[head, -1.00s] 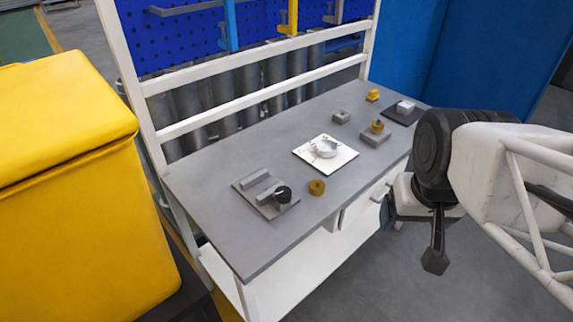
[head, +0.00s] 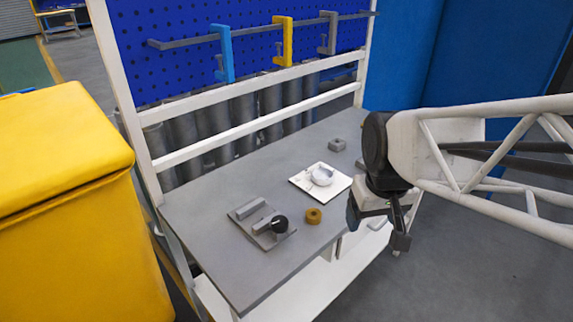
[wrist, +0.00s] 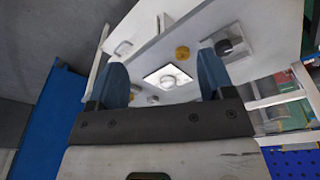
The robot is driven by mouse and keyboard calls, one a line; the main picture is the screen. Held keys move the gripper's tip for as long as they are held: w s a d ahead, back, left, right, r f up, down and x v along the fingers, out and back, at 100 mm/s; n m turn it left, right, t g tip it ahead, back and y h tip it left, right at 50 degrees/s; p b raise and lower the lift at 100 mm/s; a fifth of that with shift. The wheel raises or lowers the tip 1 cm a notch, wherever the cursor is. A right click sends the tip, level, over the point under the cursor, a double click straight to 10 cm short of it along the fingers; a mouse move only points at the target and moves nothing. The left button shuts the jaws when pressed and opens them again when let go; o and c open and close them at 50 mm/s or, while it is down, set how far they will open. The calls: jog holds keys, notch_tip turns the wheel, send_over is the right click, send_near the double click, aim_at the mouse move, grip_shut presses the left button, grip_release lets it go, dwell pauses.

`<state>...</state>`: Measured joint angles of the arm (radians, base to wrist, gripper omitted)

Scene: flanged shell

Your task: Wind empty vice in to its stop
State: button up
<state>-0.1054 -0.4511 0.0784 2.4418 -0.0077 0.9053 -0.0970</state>
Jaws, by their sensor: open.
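The vice (head: 246,210) is a grey plate with raised grey jaw blocks, at the left part of the bench. A gap shows between its blocks, and nothing shows in it. Its black knob (head: 279,224) faces the bench's front edge. In the wrist view, the dark knob (wrist: 224,47) shows at the upper right, near the right fingertip. My gripper (head: 354,214) is by the bench's front edge, right of the vice and apart from it. In the wrist view my gripper (wrist: 161,62) has its two blue fingers wide apart with nothing between them.
A brass ring (head: 314,215) lies right of the vice. A white plate (head: 298,180) with a pale flanged shell (head: 321,176) lies farther back. A small grey block (head: 336,144) stands behind it. A yellow bin (head: 65,190) stands left. The bench's left front is clear.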

jog(key=w+a+f+n+g, duration=0.1)
jog(key=w+a+f+n, duration=0.25)
jog(key=w+a, duration=0.5)
jog(key=n+g, duration=0.1)
jog(key=n, duration=0.2)
send_over(280, 221)
notch_tip(280, 221, down, 8)
jog(key=shift+a+r, duration=0.1)
jog(key=shift+r, duration=0.15)
jog(key=shift+f, duration=0.1)
jog(key=shift+f, duration=3.8)
jog(key=c, duration=0.9)
